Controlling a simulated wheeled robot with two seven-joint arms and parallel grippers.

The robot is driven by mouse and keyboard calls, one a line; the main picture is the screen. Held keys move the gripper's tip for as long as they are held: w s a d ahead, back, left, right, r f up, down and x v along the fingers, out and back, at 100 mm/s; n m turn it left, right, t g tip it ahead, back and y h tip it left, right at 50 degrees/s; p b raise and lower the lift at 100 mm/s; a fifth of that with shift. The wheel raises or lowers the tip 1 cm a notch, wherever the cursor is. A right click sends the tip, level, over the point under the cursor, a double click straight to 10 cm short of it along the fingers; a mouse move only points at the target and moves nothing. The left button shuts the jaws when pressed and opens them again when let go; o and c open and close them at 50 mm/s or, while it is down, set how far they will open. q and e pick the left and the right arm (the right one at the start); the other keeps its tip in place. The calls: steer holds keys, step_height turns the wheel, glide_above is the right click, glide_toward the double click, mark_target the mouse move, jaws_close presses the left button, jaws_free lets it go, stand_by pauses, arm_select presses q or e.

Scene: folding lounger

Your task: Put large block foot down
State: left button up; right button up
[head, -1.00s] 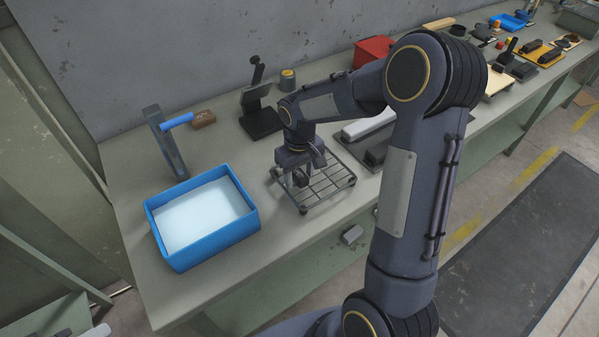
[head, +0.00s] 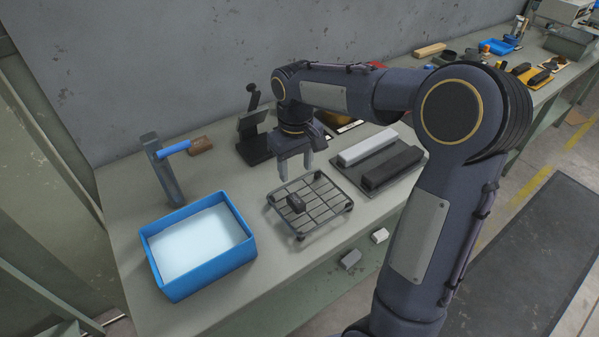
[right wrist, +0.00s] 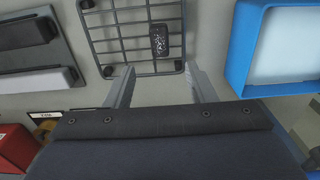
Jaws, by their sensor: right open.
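The large block foot, a small dark block (head: 297,203), lies on the black wire rack (head: 327,222), towards its left side. The right wrist view also shows the block foot (right wrist: 159,40), with a lighter mottled patch on its top, on the bars of the rack (right wrist: 103,47). My right gripper (head: 296,167) is above and behind the rack, apart from the block. Its two fingers are spread, with nothing between them, and they also show in the right wrist view (right wrist: 160,77). My left gripper is in no view.
A blue tub (head: 250,256) with pale contents stands left of the rack. A plate with a light bar (head: 367,146) and a dark bar (head: 392,165) lies to the right.

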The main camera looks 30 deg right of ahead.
steer(key=s+a+m+t+y, duration=0.1)
steer(key=s+a+t+y, duration=0.1)
steer(key=s, duration=0.9)
steer(key=s+a+m+t+y, duration=0.1)
steer(key=s+a+t, duration=0.2)
steer(key=s, duration=0.8)
steer(key=shift+a+r+m+t+y, duration=0.3)
steer(key=shift+a+r+y, duration=0.15)
steer(key=shift+a, duration=0.45)
